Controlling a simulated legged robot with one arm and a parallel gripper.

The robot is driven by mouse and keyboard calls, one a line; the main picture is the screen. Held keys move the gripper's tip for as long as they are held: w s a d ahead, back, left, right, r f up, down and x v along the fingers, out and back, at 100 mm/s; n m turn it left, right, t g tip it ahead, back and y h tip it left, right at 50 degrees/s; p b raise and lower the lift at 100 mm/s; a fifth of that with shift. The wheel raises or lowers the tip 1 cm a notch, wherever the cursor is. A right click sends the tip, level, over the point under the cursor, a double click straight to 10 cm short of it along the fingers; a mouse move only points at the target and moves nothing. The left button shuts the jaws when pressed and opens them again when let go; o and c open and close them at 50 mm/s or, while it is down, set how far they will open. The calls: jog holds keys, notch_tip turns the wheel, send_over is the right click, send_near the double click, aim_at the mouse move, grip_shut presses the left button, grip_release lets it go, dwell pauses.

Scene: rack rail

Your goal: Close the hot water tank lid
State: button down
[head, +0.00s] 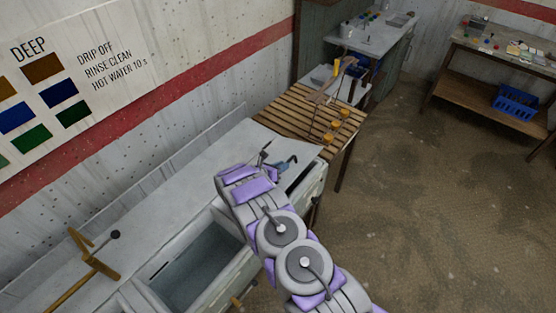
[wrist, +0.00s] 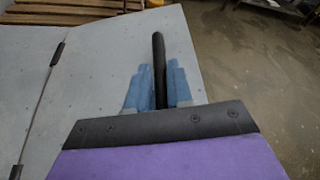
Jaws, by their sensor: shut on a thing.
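The lid is a pale grey panel (wrist: 105,75) filling the middle of the wrist view, with dark hinges along its left seam. A black bar handle (wrist: 158,45) stands at its right part. My gripper (wrist: 158,85) has its blue fingers on both sides of this handle, shut on it. In the head view my gripper (head: 287,162) is at the far end of the grey counter, over the panel (head: 285,138). A dark gap (head: 302,178) shows beside the gripper, below the panel's edge. My arm hides part of the tank's front, and the exact lid angle is unclear.
A slatted wooden rack (head: 290,108) with orange pieces stands beyond the counter. The floor at right (head: 430,190) is clear.

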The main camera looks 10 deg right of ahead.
aim_at(286, 179)
jog(key=f, duration=0.2)
jog(key=s+d+f, duration=0.1)
jog(key=f, duration=0.1)
jog(key=s+d+f+b, duration=0.1)
jog(key=f, duration=0.1)
jog(key=shift+f, duration=0.4)
jog(key=shift+s+d+f, duration=0.25)
jog(key=shift+s+f, duration=0.25)
jog(key=shift+f, duration=0.2)
jog(key=shift+s+d+f, duration=0.1)
jog(key=shift+s+f, duration=0.05)
jog(key=c, duration=1.4)
grip_release()
jog(key=shift+f, duration=0.1)
jog(key=shift+o, duration=0.7)
jog(key=shift+w, duration=0.25)
jog(key=shift+o, duration=0.8)
jog(key=shift+w+d, duration=0.1)
jog(key=shift+w+r, duration=0.1)
jog(key=shift+r, duration=0.3)
